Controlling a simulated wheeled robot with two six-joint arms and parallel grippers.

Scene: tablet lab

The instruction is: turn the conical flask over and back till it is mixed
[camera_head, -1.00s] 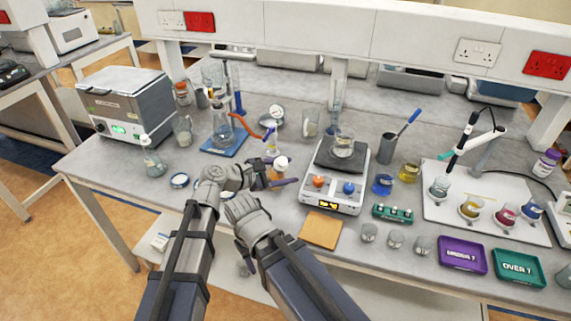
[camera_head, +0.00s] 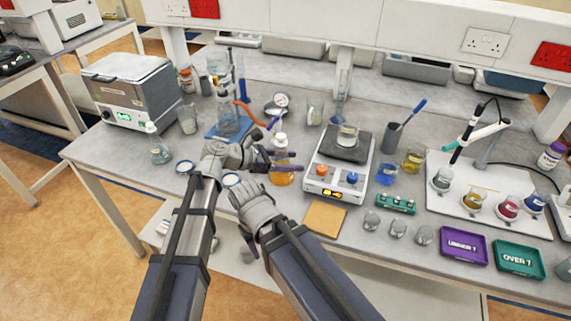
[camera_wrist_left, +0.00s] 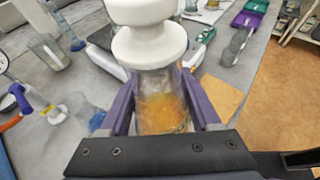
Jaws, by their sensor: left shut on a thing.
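The conical flask (camera_head: 281,178) is upright, with its white stopper (camera_head: 280,138) on top and orange liquid low inside. My left gripper (camera_head: 286,160) is shut on it, with purple fingers on either side of the glass. In the left wrist view the stopper (camera_wrist_left: 148,40) is large and close, and the orange liquid (camera_wrist_left: 162,112) shows below it between the fingers (camera_wrist_left: 158,100). The liquid looks uneven there, but I cannot tell how well it is mixed. The flask is near the bench's front; the gap beneath is unclear. My right arm ends beside it, its fingers out of sight.
A balance (camera_head: 340,165) with a beaker stands just right of the flask. A tan mat (camera_head: 325,218) lies in front of it. A blue-based stand (camera_head: 228,130) with glassware is behind left. A water bath (camera_head: 130,90) and a small flask (camera_head: 158,150) are farther left.

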